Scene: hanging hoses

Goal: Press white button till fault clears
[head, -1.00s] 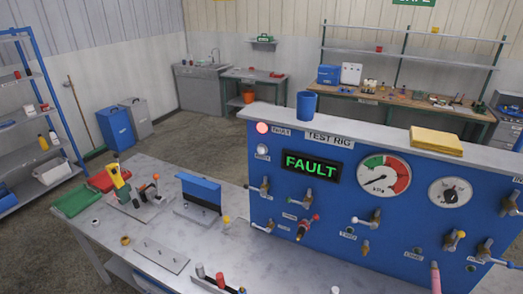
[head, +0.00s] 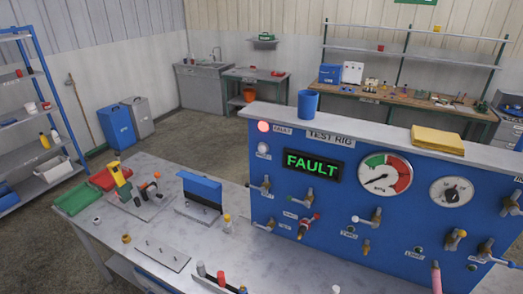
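The white button (head: 263,149) is on the upper left of the blue test rig panel (head: 330,215), just below a lit red fault lamp (head: 264,127). The black display (head: 313,165) to its right reads FAULT in green. A round gauge (head: 385,174) with green and red zones and a smaller dial (head: 451,191) are further right on the panel. Neither of my grippers shows in the head view.
A grey table (head: 190,235) in front of the panel holds a green tray (head: 77,199), a red tray, a blue bracket and small fittings. Valves with handles stick out from the panel.

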